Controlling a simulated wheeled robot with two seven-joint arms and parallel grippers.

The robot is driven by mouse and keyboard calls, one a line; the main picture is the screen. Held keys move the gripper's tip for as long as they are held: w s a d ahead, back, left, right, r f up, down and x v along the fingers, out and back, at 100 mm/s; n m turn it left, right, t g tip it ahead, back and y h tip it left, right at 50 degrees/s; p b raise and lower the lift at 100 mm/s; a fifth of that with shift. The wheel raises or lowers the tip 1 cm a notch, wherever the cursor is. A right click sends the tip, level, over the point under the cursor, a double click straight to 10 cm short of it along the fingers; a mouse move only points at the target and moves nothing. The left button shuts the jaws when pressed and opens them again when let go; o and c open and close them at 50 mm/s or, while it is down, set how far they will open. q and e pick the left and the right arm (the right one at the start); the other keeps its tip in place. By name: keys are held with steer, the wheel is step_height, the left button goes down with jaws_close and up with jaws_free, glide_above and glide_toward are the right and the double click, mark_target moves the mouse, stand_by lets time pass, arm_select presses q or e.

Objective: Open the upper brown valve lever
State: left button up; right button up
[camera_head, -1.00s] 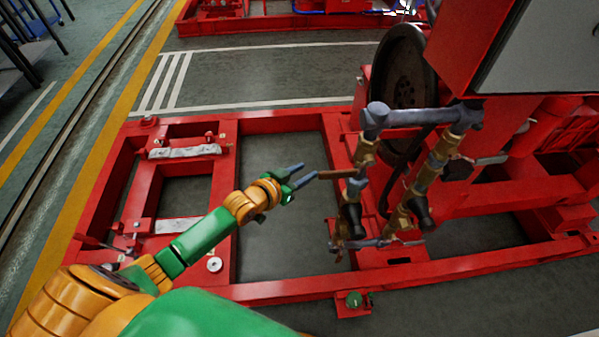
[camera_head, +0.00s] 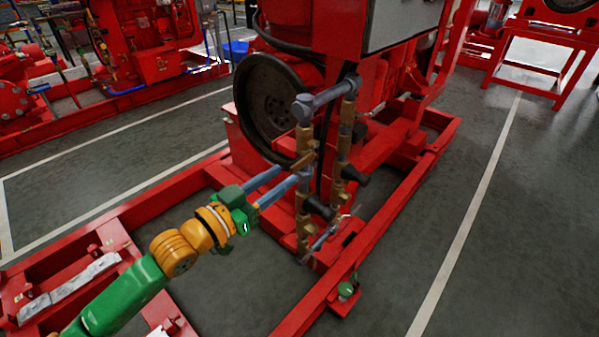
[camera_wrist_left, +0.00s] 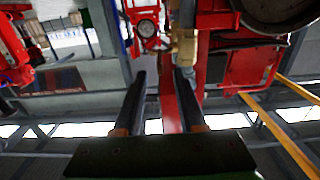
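The brass and grey pipework (camera_head: 304,200) stands upright on the red pumpset frame. The upper brown valve lever (camera_head: 303,160) shows as a short brown bar on the near pipe, foreshortened in the head view. My left gripper (camera_head: 290,174) is open, its two grey fingers apart and pointing at the near pipe, just left of and slightly below the lever. I cannot tell whether a finger touches it. In the left wrist view, the fingers (camera_wrist_left: 160,70) are apart, with brass fitting (camera_wrist_left: 185,45) by the right fingertip. My right gripper is not in view.
A large dark flywheel (camera_head: 268,105) is behind the pipes. A second pipe (camera_head: 343,150) stands close to the right. The red base frame (camera_head: 395,210) surrounds the pipes below. Open floor (camera_head: 490,230) lies to the right.

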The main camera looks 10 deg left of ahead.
mark_target(313, 156)
arm_select(q)
steer(key=x, duration=0.6)
steer(key=shift+w+d, duration=0.25)
steer(key=shift+w, duration=0.05)
jaws_close()
stand_by(0.9)
